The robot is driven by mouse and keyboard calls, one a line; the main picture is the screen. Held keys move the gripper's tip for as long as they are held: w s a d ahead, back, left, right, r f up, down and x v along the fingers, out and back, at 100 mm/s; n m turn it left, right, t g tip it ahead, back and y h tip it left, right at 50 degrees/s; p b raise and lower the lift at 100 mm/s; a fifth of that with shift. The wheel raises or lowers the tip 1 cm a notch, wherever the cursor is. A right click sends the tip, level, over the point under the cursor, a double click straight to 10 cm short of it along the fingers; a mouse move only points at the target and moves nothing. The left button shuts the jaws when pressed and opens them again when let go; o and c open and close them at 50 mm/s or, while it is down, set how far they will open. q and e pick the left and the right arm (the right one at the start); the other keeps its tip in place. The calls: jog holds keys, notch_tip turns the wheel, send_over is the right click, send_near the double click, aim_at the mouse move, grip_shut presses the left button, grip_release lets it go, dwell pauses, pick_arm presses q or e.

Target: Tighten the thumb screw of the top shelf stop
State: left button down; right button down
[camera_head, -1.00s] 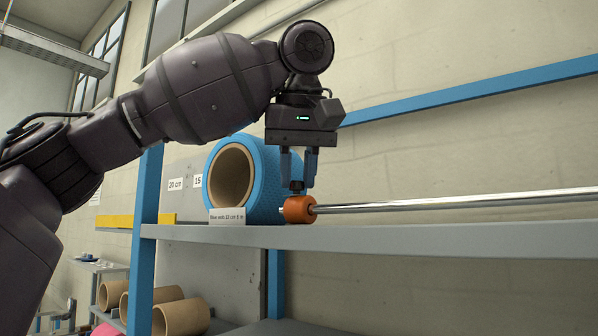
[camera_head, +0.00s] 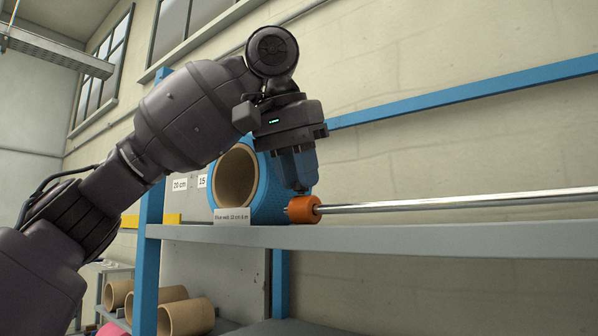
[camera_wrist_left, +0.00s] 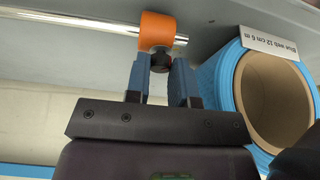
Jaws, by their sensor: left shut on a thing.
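The shelf stop is an orange collar (camera_head: 303,209) around a shiny metal rod (camera_head: 450,202), just above the top shelf's front edge. Its dark thumb screw (camera_wrist_left: 160,62) sticks out from the collar between my fingertips in the left wrist view, where the orange collar (camera_wrist_left: 156,31) also shows. My left gripper (camera_head: 299,187) points down from above and is shut on the thumb screw. In the head view its blue fingers largely hide the screw. My right gripper is not in view.
A blue roll (camera_head: 264,185) with a brown core stands close behind the gripper, with a white label (camera_head: 231,217) in front. The grey shelf (camera_head: 420,238) is clear to the right beneath the rod. A blue upright (camera_head: 148,240) stands left. Brown tubes (camera_head: 185,317) lie lower down.

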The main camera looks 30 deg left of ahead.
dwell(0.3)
pick_arm(q)
jog(key=c, duration=1)
grip_release()
jog(key=shift+v, duration=5.45)
jog(key=shift+a, duration=0.1)
jog(key=shift+w, duration=0.1)
